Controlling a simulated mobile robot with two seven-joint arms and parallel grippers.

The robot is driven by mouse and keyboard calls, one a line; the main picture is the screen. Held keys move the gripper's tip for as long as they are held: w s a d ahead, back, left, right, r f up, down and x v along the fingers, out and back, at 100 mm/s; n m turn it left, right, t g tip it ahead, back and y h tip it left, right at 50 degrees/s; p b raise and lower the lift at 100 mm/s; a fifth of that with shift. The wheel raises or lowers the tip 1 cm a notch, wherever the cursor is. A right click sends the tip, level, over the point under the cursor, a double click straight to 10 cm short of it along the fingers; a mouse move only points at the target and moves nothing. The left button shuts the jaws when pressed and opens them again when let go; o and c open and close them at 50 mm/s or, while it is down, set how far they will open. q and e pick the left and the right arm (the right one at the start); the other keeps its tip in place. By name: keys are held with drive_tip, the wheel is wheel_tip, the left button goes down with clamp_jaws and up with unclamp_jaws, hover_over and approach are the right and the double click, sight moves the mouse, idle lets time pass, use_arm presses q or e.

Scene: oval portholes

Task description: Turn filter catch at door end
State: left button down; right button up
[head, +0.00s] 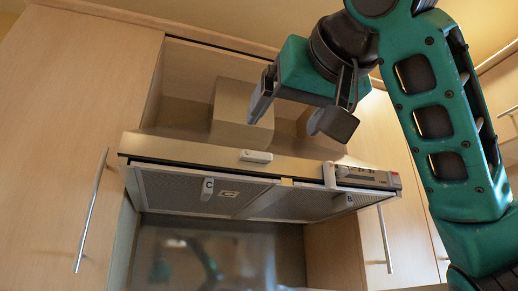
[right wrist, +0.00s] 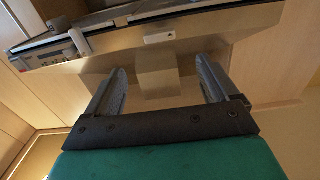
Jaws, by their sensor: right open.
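The range hood has a mesh filter panel on its underside at left (head: 165,188) and another at right (head: 295,204). A small grey catch marked C (head: 207,189) sits on the left panel, and a similar grey catch (head: 349,199) sits on the right one. A pale tab (head: 256,156) is on the hood's front edge; it also shows in the right wrist view (right wrist: 159,38). A white upright piece (head: 329,175) stands beside the control panel. My right gripper (head: 300,108) is open and empty, above and in front of the hood, touching nothing. My left gripper is out of view.
The control panel (head: 368,175) with buttons is at the hood's right end. Wooden cabinet doors with bar handles flank it, at left (head: 91,210) and right (head: 385,238). A boxy duct (head: 240,115) rises behind the hood. A glossy back panel (head: 225,255) below reflects green arm parts.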

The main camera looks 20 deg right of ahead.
sight(258, 154)
drive_tip(key=w+p, duration=0.2)
drive_tip(key=w, duration=0.9)
drive_tip(key=shift+w+a+p, duration=0.15)
drive_tip(key=shift+w+p, duration=0.2)
drive_tip(key=c, duration=1.1)
